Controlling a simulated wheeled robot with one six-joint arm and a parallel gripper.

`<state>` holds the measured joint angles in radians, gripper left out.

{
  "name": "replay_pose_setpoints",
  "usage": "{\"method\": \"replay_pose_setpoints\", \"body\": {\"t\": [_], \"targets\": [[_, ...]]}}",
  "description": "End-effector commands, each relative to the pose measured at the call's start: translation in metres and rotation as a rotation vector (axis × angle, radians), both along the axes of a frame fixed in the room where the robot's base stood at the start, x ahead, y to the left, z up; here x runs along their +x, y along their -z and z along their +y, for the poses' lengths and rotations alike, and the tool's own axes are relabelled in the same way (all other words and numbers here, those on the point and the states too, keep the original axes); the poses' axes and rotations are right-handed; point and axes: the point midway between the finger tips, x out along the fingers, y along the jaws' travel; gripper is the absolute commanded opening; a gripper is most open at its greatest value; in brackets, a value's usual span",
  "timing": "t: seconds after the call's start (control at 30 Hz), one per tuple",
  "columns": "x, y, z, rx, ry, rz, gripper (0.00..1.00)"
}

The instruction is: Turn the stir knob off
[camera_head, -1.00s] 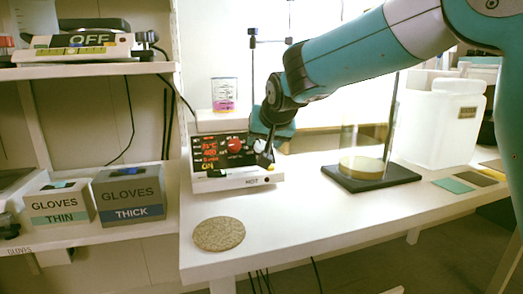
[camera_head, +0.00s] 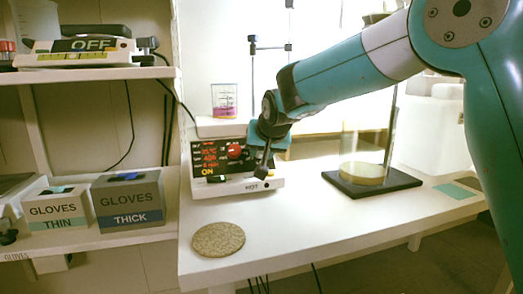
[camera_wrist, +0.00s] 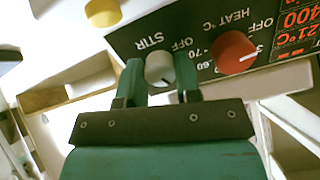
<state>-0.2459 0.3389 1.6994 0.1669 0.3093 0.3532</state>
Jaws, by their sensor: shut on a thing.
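The stir knob (camera_wrist: 160,68) is a pale grey round knob beside the labels STIR and OFF in the wrist view, where the panel appears upside down. My gripper (camera_wrist: 160,80) has one green finger on each side of it and is shut on it. In the head view my gripper (camera_head: 264,165) is at the right end of the front of the hotplate (camera_head: 212,190) and hides the stir knob. The red heat knob (camera_wrist: 235,52) is beside the stir knob; it also shows in the head view (camera_head: 234,151). The lit panel reads ON.
A beaker of pink liquid (camera_head: 224,102) stands above the hotplate. A round cork mat (camera_head: 218,239) lies in front. A glass cylinder on a black base (camera_head: 372,186) stands to the right. Glove boxes (camera_head: 128,200) and a balance (camera_head: 82,46) are on the left shelves.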

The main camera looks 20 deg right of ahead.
Motion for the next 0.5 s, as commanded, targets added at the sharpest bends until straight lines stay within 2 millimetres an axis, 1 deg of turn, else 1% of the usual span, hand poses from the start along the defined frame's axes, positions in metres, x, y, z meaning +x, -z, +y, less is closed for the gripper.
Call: {"method": "replay_pose_setpoints", "body": {"t": [0.27,0.5], "targets": [[-0.0002,-0.002,0.0002,-0.073,-0.06,0.003,0.08],[-0.0002,-0.0037,0.0007,-0.216,-0.182,0.003,0.08]]}}
